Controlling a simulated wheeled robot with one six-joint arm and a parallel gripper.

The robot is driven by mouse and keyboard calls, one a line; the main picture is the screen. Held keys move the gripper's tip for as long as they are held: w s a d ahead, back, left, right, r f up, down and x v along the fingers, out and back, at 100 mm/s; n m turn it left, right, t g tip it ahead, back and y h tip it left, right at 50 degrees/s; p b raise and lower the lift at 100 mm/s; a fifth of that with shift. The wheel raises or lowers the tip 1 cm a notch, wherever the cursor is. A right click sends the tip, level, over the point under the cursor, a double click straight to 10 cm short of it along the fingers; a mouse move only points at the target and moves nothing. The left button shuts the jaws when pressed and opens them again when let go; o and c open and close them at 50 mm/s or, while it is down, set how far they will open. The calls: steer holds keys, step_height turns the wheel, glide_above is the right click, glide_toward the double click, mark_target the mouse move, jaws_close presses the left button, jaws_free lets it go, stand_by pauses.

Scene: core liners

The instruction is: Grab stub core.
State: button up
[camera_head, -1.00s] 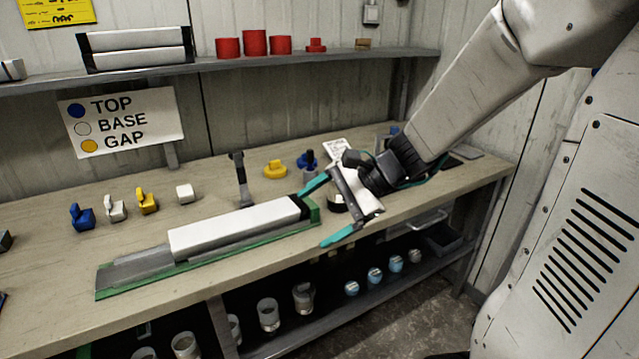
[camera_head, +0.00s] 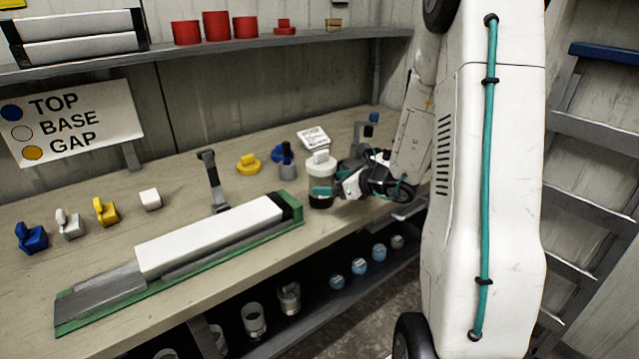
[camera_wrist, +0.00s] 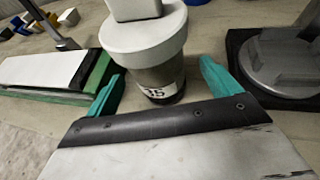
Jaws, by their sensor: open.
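What looks like the stub core is a short grey cylinder with a wide white cap and a white knob on top (camera_head: 320,168). It stands upright on the bench, right of the long green tray's end. In the wrist view the stub core (camera_wrist: 160,78) has a dark base and a label that seems to read "35". My gripper (camera_wrist: 163,90) is open, with one teal finger on each side of the cylinder's lower body and gaps visible. In the head view my gripper (camera_head: 350,180) is low at the bench, partly hidden by its own wrist.
A green tray (camera_head: 200,262) with a long white core lies to the left. A grey round fixture on a dark base (camera_wrist: 280,65) stands close right of my gripper. A dark post clamp (camera_head: 213,180), a yellow cap (camera_head: 248,164) and a white card (camera_head: 313,137) are nearby.

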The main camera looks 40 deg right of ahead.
steer(key=x, duration=0.4)
steer(key=shift+w+a+f, duration=0.2)
steer(key=shift+a, duration=0.05)
steer(key=shift+c, duration=0.3)
steer(key=c, duration=1.5)
steer(key=shift+r, duration=0.2)
